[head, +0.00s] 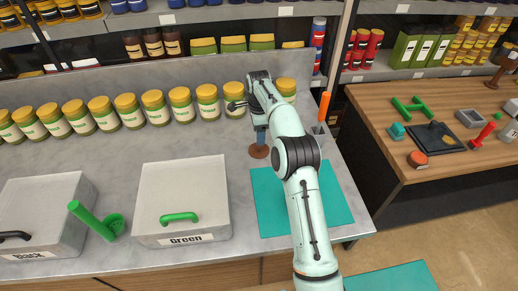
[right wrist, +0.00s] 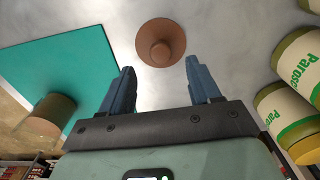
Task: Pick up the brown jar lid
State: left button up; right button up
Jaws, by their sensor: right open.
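In the right wrist view the lid (right wrist: 161,43) shows as a round brown disc with a raised round knob. My right gripper (head: 260,138) is above the lid in the head view, pointing down. In the right wrist view its blue fingers (right wrist: 160,68) are spread apart with nothing between them. The lid is beyond the fingertips, roughly centred between them. My left gripper is not in view.
A row of yellow-lidded jars (head: 153,106) stands along the back of the counter. The teal mat (head: 335,205) lies to the right. A metal box labelled Green (head: 180,190) and a green tool (head: 97,220) are to the left. A brownish cylinder (right wrist: 50,115) stands by the mat.

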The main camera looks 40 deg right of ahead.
aim_at(259, 148)
notch_tip(259, 148, down, 7)
jog(key=shift+r, duration=0.15)
dwell(0.4)
jog(key=c, duration=1.1)
